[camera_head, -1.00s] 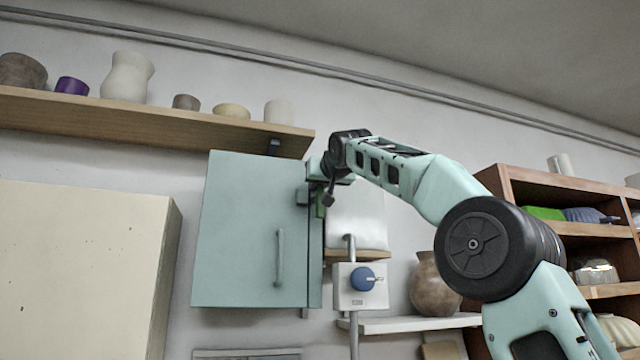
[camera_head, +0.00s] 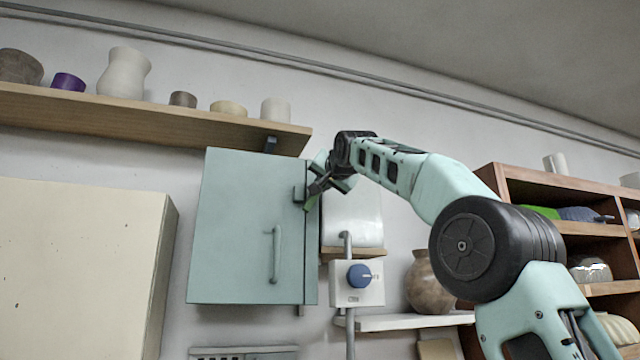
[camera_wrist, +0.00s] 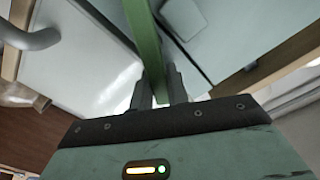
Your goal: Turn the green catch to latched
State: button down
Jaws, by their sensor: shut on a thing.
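The green catch (camera_head: 311,203) is on the right edge of the pale blue-green wall cabinet (camera_head: 232,235), near its upper part. It is tilted in the head view, its lower end to the left, and partly hidden behind my gripper (camera_head: 319,187). In the wrist view the catch is a long green bar (camera_wrist: 143,40) running between the two dark fingers of my gripper (camera_wrist: 161,88). The fingers are shut on it. A small block (camera_head: 299,194) sits on the cabinet door just left of the catch. The door looks closed.
A grey vertical handle (camera_head: 276,254) is on the door. Below right is a switch box (camera_head: 357,284) with a blue knob and a conduit. A wooden shelf (camera_head: 150,118) with pots runs above; a cream cabinet (camera_head: 75,270) stands left.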

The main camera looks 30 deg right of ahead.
jog(key=m, duration=0.3)
jog(key=d+f+m+b, duration=0.1)
jog(key=m, duration=0.2)
jog(key=f+m, duration=0.1)
jog(key=m, duration=0.2)
jog(key=shift+s+d+f+b, duration=0.15)
jog(key=shift+s+d+b, duration=0.1)
jog(key=shift+d+b, duration=0.05)
jog(key=shift+f+m, duration=0.2)
jog(key=shift+m, duration=0.5)
jog(key=shift+f+m, duration=0.2)
jog(key=shift+m, duration=0.5)
jog(key=c, duration=1.4)
grip_release()
jog(key=shift+o, duration=0.2)
jog(key=shift+b, duration=0.3)
jog(key=b+v, duration=0.8)
jog(key=v, duration=0.9)
jog(key=shift+s, duration=0.2)
jog(key=shift+r, duration=0.1)
